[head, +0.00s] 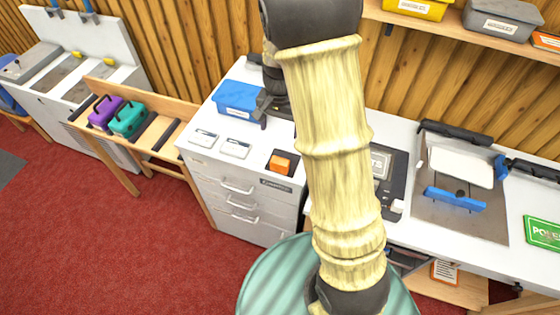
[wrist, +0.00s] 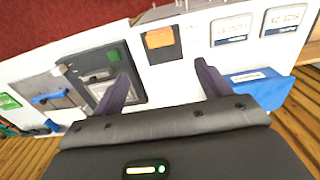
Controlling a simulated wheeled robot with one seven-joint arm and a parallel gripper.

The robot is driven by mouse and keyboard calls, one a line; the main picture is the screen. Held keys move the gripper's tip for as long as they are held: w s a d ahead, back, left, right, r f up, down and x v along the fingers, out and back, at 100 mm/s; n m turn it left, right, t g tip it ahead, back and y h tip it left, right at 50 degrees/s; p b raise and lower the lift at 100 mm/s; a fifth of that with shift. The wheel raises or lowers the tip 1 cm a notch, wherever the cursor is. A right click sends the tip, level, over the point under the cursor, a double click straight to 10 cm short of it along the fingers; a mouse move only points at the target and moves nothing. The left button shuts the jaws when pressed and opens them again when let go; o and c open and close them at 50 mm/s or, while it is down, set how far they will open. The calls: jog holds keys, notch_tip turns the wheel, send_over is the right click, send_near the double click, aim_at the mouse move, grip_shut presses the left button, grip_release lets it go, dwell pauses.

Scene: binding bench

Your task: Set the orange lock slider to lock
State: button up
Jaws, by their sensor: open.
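The orange slider (head: 281,162) sits on a dark base near the front edge of the white bench top. In the wrist view the orange slider (wrist: 159,38) covers the upper part of its dark base (wrist: 163,55). I cannot read any lock marking on it. My gripper (wrist: 164,82) is open and empty, its two dark fingers spread apart, with the slider beyond and between them in the picture. In the head view my gripper (head: 270,106) is behind the slider, above the bench near the wall, partly hidden by my arm.
Two white labelled cards (head: 219,144) and a blue box (head: 238,97) lie left of the slider. A dark panel device (head: 393,180) stands right, partly behind my arm. Further right is a grey board with a blue bar (head: 455,200). A shelf with bins (head: 500,20) hangs above.

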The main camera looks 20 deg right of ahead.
aim_at(280, 161)
notch_tip(280, 161, down, 17)
jog(key=p, duration=0.4)
jog(key=shift+f, duration=0.2)
dwell(0.3)
jog(key=c, duration=1.4)
jog(key=w+d, duration=0.1)
jog(key=w+d+b, duration=0.1)
jog(key=w, duration=0.1)
jog(key=shift+w+d, duration=0.25)
jog(key=shift+w, duration=0.05)
jog(key=shift+r, duration=0.1)
jog(key=o, duration=1.4)
jog(key=shift+w+d, duration=0.1)
